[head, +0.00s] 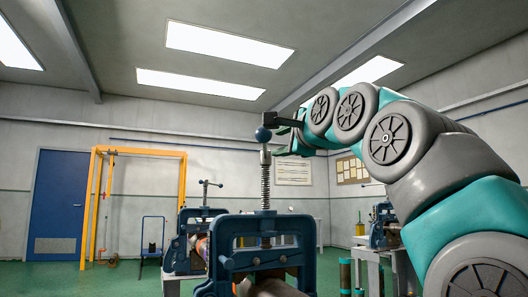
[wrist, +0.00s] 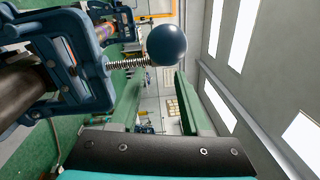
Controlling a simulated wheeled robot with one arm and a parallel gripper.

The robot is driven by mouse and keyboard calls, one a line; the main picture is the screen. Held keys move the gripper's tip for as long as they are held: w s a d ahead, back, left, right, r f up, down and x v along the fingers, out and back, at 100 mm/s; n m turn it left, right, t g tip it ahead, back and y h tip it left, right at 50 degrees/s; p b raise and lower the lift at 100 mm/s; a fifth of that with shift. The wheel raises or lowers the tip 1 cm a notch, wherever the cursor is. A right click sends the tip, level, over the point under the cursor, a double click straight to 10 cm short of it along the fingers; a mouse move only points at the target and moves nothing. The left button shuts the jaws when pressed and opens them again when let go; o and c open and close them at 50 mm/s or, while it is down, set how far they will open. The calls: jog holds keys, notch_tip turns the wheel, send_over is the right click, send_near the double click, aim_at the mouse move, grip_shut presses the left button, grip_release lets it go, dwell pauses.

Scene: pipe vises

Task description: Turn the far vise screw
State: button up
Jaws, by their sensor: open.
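A blue pipe vise (head: 264,258) stands close in front of me in the head view, with an upright threaded screw (head: 265,187) topped by a dark blue ball (head: 263,134). My gripper (head: 272,136) is open at the ball's height, its fingers pointing left. In the wrist view the ball (wrist: 167,45) shows just past the green fingertips of my gripper (wrist: 156,76), in line with the gap. I cannot tell whether a finger touches it. A farther vise (head: 196,236) with a T-shaped handle (head: 206,190) stands behind, to the left. Its lower part is partly hidden.
Another blue vise (head: 384,225) stands on a bench at the right back, partly behind my arm. A yellow frame (head: 136,152), a blue door (head: 57,204) and a blue chair (head: 151,240) are at the left back. Green floor is open there.

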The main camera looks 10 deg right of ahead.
jog(key=w+a+p, duration=0.1)
jog(key=w+p, duration=0.1)
jog(key=w, duration=0.5)
jog(key=shift+w+r, duration=0.3)
jog(key=shift+w, duration=0.1)
jog(key=shift+a, duration=0.1)
grip_shut()
dwell(1.2)
